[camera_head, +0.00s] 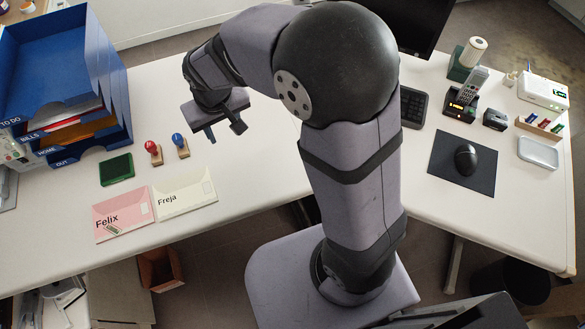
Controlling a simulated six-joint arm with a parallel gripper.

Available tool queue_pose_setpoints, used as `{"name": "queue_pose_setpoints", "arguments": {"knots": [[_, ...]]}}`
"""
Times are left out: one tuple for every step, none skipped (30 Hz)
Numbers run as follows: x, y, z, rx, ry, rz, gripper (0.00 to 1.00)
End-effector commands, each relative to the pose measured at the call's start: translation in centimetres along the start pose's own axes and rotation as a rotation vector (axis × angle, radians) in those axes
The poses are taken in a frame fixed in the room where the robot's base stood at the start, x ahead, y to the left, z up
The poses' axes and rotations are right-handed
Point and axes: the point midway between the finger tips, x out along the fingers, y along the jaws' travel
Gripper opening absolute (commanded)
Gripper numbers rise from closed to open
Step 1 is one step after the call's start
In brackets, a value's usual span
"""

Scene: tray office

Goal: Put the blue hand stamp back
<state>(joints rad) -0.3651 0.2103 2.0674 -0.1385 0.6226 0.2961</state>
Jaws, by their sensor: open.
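The blue hand stamp (178,139) stands upright on a small wooden block (183,152) on the left part of the desk. The red hand stamp (151,147) stands on a similar block just to its left. My gripper (225,131) is open and empty. It hangs above the desk, up and to the right of the blue stamp and apart from it. A green ink pad (117,169) lies on the desk to the left of the stamps.
A blue letter tray stack (95,75) stands at the far left. A pink envelope marked Felix (150,208) and a cream one marked Freja (196,188) lie near the front edge.

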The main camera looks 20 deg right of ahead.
Motion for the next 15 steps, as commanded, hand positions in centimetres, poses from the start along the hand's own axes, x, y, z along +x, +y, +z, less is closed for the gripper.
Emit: {"name": "queue_pose_setpoints", "arguments": {"knots": [[-0.4, 2.5, 2.4, 0.031, -0.035, 0.011, 0.41], [-0.5, 3.7, 3.9, 0.046, -0.057, 0.014, 0.41], [-0.7, 5.1, 5.8, 0.062, -0.085, 0.016, 0.41], [-0.9, 6.0, 7.3, 0.075, -0.106, 0.017, 0.41], [-1.0, 6.8, 8.8, 0.088, -0.127, 0.017, 0.41], [-1.2, 7.6, 10.7, 0.103, -0.152, 0.015, 0.41], [-1.3, 8.1, 12.0, 0.113, -0.169, 0.013, 0.41], [-1.4, 8.6, 13.2, 0.125, -0.184, 0.01, 0.41], [-1.6, 9.0, 14.7, 0.136, -0.203, 0.007, 0.41], [-1.6, 9.2, 15.7, 0.142, -0.216, 0.004, 0.41], [-1.7, 9.4, 16.5, 0.15, -0.226, 0.001, 0.41], [-1.8, 9.5, 17.5, 0.156, -0.237, -0.003, 0.41], [-1.8, 9.6, 18.0, 0.16, -0.243, -0.005, 0.41], [-1.8, 9.6, 18.4, 0.163, -0.249, -0.007, 0.41], [-1.8, 9.7, 18.8, 0.166, -0.254, -0.009, 0.41]]}}
